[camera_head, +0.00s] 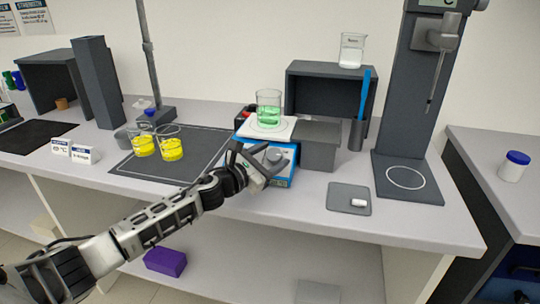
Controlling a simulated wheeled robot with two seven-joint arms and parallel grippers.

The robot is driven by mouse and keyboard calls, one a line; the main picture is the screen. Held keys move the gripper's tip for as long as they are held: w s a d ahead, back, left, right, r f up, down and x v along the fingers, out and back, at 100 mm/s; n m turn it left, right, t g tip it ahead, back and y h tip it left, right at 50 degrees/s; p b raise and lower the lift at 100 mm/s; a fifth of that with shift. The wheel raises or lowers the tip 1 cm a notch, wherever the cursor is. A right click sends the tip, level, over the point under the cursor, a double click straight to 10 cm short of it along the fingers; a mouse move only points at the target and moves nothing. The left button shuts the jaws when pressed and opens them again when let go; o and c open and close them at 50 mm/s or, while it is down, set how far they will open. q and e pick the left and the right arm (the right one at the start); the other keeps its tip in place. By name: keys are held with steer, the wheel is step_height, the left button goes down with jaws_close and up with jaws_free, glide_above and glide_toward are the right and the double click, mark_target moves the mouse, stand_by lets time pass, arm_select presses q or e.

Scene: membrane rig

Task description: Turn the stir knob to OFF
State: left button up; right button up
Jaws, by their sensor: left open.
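The stirrer (284,181) is a blue and white box with a white top plate, standing near the bench's front edge. A beaker of green liquid (268,110) stands on its plate. A round grey knob (274,156) shows on the stirrer's front face. My left gripper (259,158) is open right in front of that face, with its fingers close to the knob. I cannot tell whether they touch it. The gripper hides the left part of the front face, and the knob's setting is too small to read. My right gripper is not in view.
Two beakers of yellow liquid (172,149) stand on a dark mat (205,142) to the left. A grey block (318,150) stands close right of the stirrer. A grey pad (338,203) with a small white piece and a tall dark stand (407,187) are further right.

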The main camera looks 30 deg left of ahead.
arm_select(q)
steer(key=c, duration=1)
